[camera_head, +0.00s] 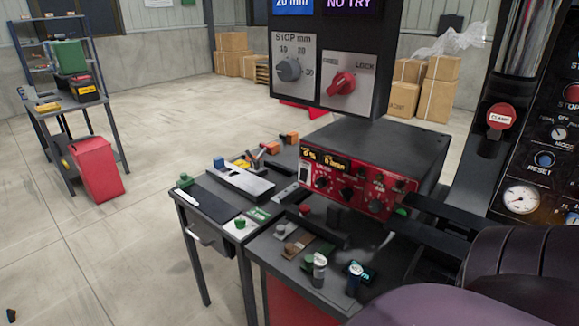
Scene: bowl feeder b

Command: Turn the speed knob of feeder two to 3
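A red-fronted control box (334,167) with an orange-lit display and several small dark knobs stands on the dark bench, right of centre. Its labels are too small to read, and I cannot tell which knob, if any, is the speed knob of feeder two. My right gripper (399,209) reaches in from the right at the box's lower right corner. Its two dark fingers are apart, with nothing seen held between them. A small green part shows near the fingertips; whether they touch it is unclear. My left gripper is not in view.
A hanging panel has a grey STOP mm knob (289,69) and a red knob (342,83). A red CLAMP button (501,116) and gauge panel stand right. Small parts crowd the bench (268,255) before the box. Floor at left is open; a shelf (75,105) stands there.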

